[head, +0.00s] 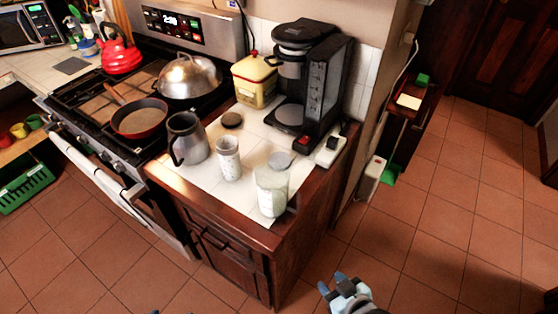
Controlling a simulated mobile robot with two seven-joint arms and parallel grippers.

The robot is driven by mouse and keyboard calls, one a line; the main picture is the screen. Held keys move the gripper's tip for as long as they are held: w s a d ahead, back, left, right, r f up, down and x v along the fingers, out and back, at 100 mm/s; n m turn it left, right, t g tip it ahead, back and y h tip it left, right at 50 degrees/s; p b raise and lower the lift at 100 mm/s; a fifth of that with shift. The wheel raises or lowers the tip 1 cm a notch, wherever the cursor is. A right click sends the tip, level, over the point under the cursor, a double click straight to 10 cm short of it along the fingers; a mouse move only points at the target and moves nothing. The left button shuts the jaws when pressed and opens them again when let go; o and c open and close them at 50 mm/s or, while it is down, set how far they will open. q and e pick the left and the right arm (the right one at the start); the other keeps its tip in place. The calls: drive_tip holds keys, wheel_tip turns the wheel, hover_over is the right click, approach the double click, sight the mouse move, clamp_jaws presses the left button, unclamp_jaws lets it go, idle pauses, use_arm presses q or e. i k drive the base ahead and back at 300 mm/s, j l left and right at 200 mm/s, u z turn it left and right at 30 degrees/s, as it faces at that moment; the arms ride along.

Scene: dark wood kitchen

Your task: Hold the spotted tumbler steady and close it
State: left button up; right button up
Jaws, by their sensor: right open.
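The spotted tumbler (228,160) stands upright on the white tiled counter, between a grey metal jug and a pale translucent container. Its top looks uncovered, though it is small in view. A dark round lid (231,120) lies flat behind it, and a grey lid-like disc with a tab (280,160) lies to its right; I cannot tell which fits it. My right gripper (332,283) is open and empty over the floor, in front of the counter and well away from the tumbler. Only a tiny tip, seemingly of my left gripper (155,311), shows at the bottom edge.
The grey jug (187,138) and the translucent container (271,192) flank the tumbler closely. A black coffee maker (312,85) and a yellow canister (254,80) stand behind. The stove (90,105) with a red pan (141,118) is left. The floor in front is clear.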

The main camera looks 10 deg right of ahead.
sight(227, 145)
drive_tip(key=l+u, duration=0.3)
drive_tip(key=l, duration=0.15)
drive_tip(key=k+l+u, duration=0.1)
drive_tip(key=l+u, duration=0.25)
drive_tip(key=k+l+u, duration=0.15)
drive_tip(key=l+u, duration=0.15)
drive_tip(key=l, duration=0.25)
drive_tip(key=k+l+u, duration=0.2)
drive_tip(key=l+u, duration=0.15)
drive_tip(key=l, duration=0.05)
